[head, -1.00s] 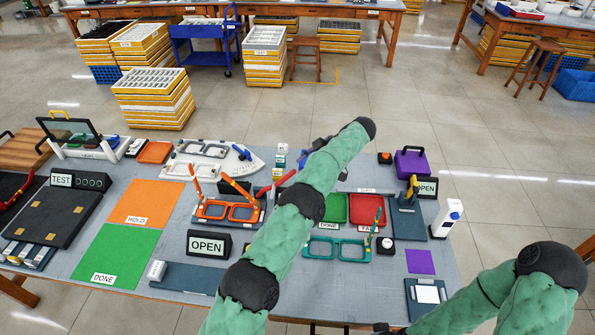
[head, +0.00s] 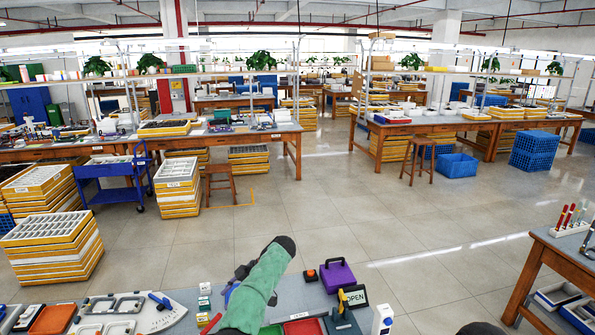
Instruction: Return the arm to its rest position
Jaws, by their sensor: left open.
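My left arm, green with black joints, reaches up from the bottom of the head view over the work table (head: 185,298). Its dark left gripper (head: 241,271) shows only in part behind the arm's left side. The fingertips are mostly hidden, and I see nothing held in it. My right gripper is out of view; only a dark bit of my right arm shows at the bottom edge.
Stacked yellow crates (head: 52,250) stand on the floor. Open floor lies beyond the table.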

